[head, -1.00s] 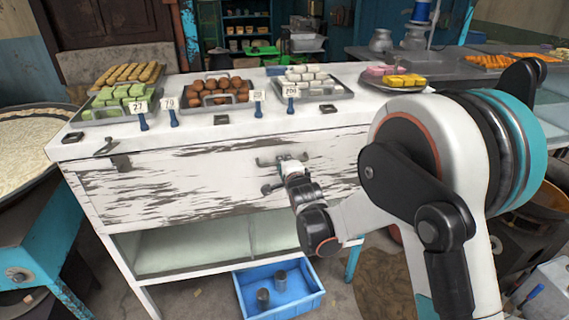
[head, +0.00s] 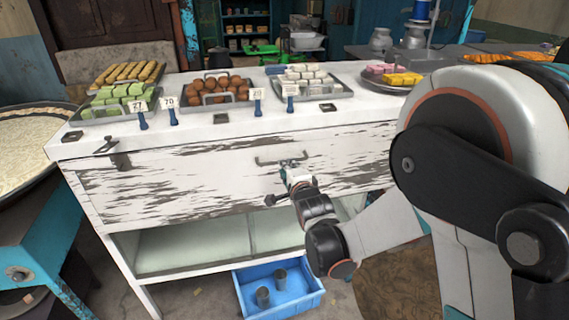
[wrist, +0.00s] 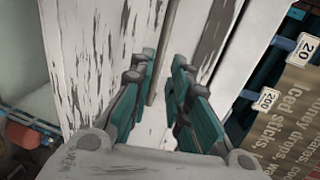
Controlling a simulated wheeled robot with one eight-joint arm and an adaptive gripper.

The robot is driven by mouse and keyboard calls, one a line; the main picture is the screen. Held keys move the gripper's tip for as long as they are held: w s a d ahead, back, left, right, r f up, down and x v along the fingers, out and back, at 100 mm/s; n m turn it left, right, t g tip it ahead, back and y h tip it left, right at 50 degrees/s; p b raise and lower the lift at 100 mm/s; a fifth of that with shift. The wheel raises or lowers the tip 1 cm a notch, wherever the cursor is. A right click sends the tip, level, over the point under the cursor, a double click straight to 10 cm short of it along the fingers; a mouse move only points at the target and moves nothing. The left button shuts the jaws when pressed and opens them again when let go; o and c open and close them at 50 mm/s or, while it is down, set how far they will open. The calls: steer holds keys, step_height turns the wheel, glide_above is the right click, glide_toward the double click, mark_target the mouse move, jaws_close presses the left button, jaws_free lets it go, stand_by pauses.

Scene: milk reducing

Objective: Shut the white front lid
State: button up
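The white front lid (head: 200,175) is the counter's broad front panel, with worn, peeling paint. It hangs roughly upright below the counter top in the head view; whether it is fully shut is unclear. Its dark bar handle (head: 262,162) is near the upper middle. My gripper (head: 287,167) is at the handle, just below and in front of it. In the wrist view, my gripper (wrist: 165,75) shows two teal-and-grey fingers standing apart, with worn white boards beyond them. I see nothing clearly clamped between them, and contact with the handle cannot be told.
The white counter top (head: 250,125) carries trays of sweets (head: 215,95) and price tags on blue clips along its front. An open shelf (head: 200,248) lies under the lid. A blue crate (head: 305,300) with two cups is on the floor below. A blue stand with a large pan is at left.

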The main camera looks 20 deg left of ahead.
steer(key=shift+v, duration=2.75)
steer(key=w+d+r+h, duration=0.1)
steer(key=d+r+h, duration=0.15)
steer(key=d, duration=1.05)
steer(key=w+d+r+h, duration=0.15)
steer(key=d+r, duration=0.25)
steer(key=d, duration=1)
steer(key=s+d+n+g+h, duration=0.1)
steer(key=s+d+n, duration=0.3)
steer(key=s, duration=0.5)
steer(key=s+d+n+g+h, duration=0.1)
steer(key=s+d+n+g, duration=0.2)
steer(key=s, duration=0.7)
steer(key=s+d+n+g+h, duration=0.2)
steer(key=s+d+n, duration=0.2)
steer(key=s, duration=0.6)
steer(key=shift+s+d+f+n, duration=0.2)
steer(key=shift+d+f+n, duration=0.15)
steer(key=shift+f, duration=0.1)
steer(key=shift+a, duration=0.1)
